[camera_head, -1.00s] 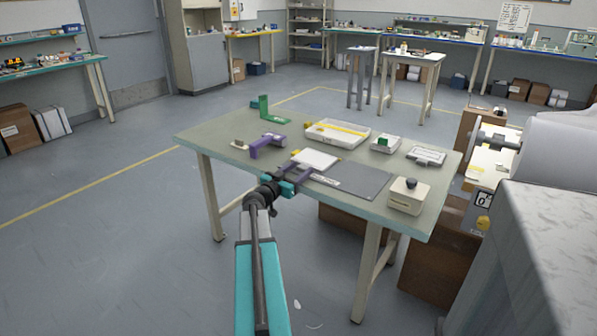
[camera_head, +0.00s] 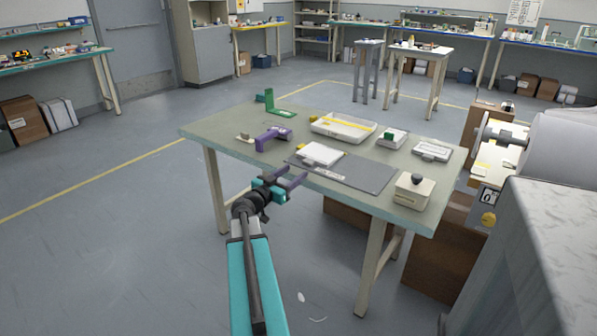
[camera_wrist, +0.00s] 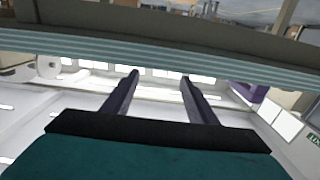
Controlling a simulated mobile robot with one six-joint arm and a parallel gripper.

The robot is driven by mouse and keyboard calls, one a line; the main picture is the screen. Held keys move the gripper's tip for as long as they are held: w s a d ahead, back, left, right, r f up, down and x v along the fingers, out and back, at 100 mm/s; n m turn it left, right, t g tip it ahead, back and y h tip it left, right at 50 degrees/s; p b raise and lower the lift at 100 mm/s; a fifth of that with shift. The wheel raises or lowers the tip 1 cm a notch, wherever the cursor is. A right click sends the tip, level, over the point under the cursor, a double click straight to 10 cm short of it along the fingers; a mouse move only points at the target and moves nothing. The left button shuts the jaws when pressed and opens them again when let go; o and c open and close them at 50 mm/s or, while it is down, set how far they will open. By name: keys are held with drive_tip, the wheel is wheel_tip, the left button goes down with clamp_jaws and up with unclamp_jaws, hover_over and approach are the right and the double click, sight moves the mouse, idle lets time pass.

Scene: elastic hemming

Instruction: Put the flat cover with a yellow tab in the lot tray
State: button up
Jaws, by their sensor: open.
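A flat white cover (camera_head: 321,154) lies on the left end of the grey mat on the table; a small yellow spot shows at its far left side. A shallow white tray (camera_head: 358,137) with a yellow strip, which looks like the lot tray, stands behind it. My gripper (camera_head: 293,176) is open and empty, just off the table's front edge, apart from the cover. In the wrist view the two purple fingers (camera_wrist: 160,77) are spread with nothing between them; the cover cannot be made out there.
The grey mat (camera_head: 362,173) has bare room on its right. A purple holder (camera_head: 272,138) and green bracket (camera_head: 283,105) stand left. A small tray with a green block (camera_head: 391,138), a pale case (camera_head: 432,151) and a cream box with dark knob (camera_head: 414,190) stand right.

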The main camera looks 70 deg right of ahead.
drive_tip(key=v, duration=0.6)
drive_tip(key=shift+a, duration=0.3)
drive_tip(key=shift+w+f, duration=0.1)
idle(0.4)
drive_tip(key=w+a+f+n+t+y, duration=0.1)
drive_tip(key=w+a+f+n+y, duration=0.25)
drive_tip(key=a+f, duration=0.7)
drive_tip(key=w+a+f+n+t+y, duration=0.15)
drive_tip(key=w+a+f+n, duration=0.25)
drive_tip(key=a+f, duration=0.65)
drive_tip(key=w+a+f+n+y, duration=0.35)
drive_tip(key=a+f, duration=0.45)
drive_tip(key=f, duration=0.5)
drive_tip(key=s+a+f+n+g+y, duration=0.1)
drive_tip(key=a+f, duration=0.5)
drive_tip(key=a, duration=0.6)
drive_tip(key=s+a+f+n+y, duration=0.4)
drive_tip(key=s+a, duration=0.4)
drive_tip(key=a, duration=0.4)
drive_tip(key=s+a+f+n+g+y, duration=0.1)
drive_tip(key=s+a+f+n+y, duration=0.2)
drive_tip(key=a+f, duration=0.5)
drive_tip(key=s+a+n, duration=0.1)
drive_tip(key=a+n, duration=0.1)
drive_tip(key=a, duration=0.2)
drive_tip(key=shift+s+a+g, duration=0.2)
drive_tip(key=shift+g, duration=0.15)
drive_tip(key=shift+y, duration=0.25)
drive_tip(key=shift+c, duration=0.5)
